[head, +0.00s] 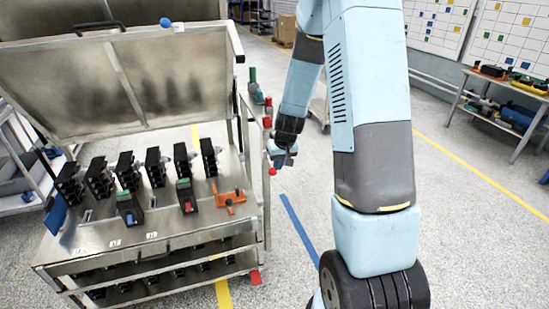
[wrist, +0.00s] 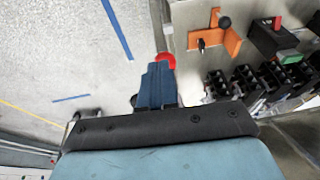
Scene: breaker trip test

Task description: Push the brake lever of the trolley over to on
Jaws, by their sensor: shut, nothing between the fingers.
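The trolley (head: 75,250) is a metal cart with a raised lid, at the left of the head view. A red knob (head: 272,170), which looks like the end of the brake lever, stands at its right side. The knob also shows in the wrist view (wrist: 166,60), just beyond my fingertips. My gripper (head: 281,160) is shut and empty, beside the trolley's right edge, and its blue fingers show in the wrist view (wrist: 158,72). The fingertips are at or very close to the knob; I cannot tell whether they touch. The lever's shaft and any on marking are not readable.
Several black breakers (head: 127,170) and an orange bracket (head: 229,199) sit on the trolley's top. A red piece (head: 255,277) is low at its front right corner. A bench (head: 505,105) stands far right. The floor right of the trolley is open.

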